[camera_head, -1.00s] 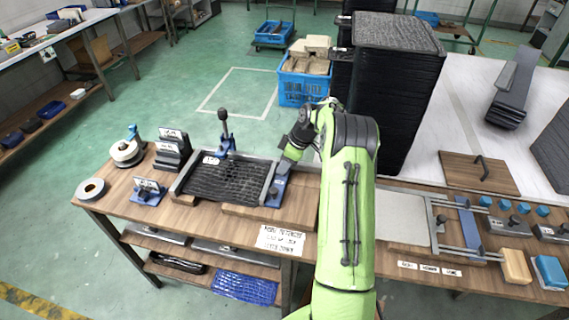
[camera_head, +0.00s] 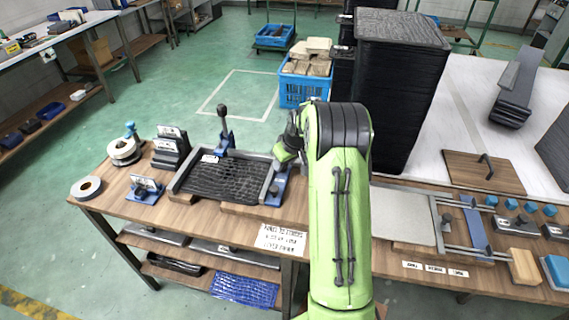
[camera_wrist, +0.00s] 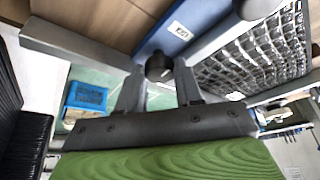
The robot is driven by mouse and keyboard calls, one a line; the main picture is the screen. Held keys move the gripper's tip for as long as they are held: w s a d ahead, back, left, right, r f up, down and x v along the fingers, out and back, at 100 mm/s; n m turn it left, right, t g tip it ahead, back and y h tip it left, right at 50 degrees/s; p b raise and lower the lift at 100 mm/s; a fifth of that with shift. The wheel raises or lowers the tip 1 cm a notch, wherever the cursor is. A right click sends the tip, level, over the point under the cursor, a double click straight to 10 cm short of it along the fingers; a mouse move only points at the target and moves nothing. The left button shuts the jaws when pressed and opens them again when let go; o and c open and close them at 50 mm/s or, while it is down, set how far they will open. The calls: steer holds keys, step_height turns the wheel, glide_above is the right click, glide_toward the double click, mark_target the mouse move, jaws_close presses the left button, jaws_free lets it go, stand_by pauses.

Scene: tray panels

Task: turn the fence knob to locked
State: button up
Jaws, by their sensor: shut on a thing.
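A black knob (camera_wrist: 158,66) sits between my fingertips in the wrist view, beside a blue plate (camera_wrist: 181,32) with a white label. My gripper (camera_wrist: 159,78) is shut on this knob. In the head view my gripper (camera_head: 286,152) is over the right end of the black mesh panel (camera_head: 228,183), partly hidden by my green arm. The blue plate (camera_head: 276,198) shows below it there. The mesh panel (camera_wrist: 255,55) also shows at the right of the wrist view. The knob's lock marking and setting cannot be read.
A blue lever clamp (camera_head: 225,135) stands behind the mesh panel. Tape rolls and labelled blocks are at the bench's left. A tall black stack (camera_head: 400,90) rises behind my arm. Another fixture with rods and a blue bar (camera_head: 476,228) lies at the right.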

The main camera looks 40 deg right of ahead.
steer(key=shift+m, duration=0.5)
steer(key=o, duration=0.8)
steer(key=shift+a, duration=0.1)
steer(key=shift+c, duration=0.2)
steer(key=p+v, duration=0.3)
steer(key=v, duration=1.2)
steer(key=shift+s+a+r, duration=0.2)
steer(key=shift+s+r, duration=0.05)
steer(key=shift+r, duration=0.1)
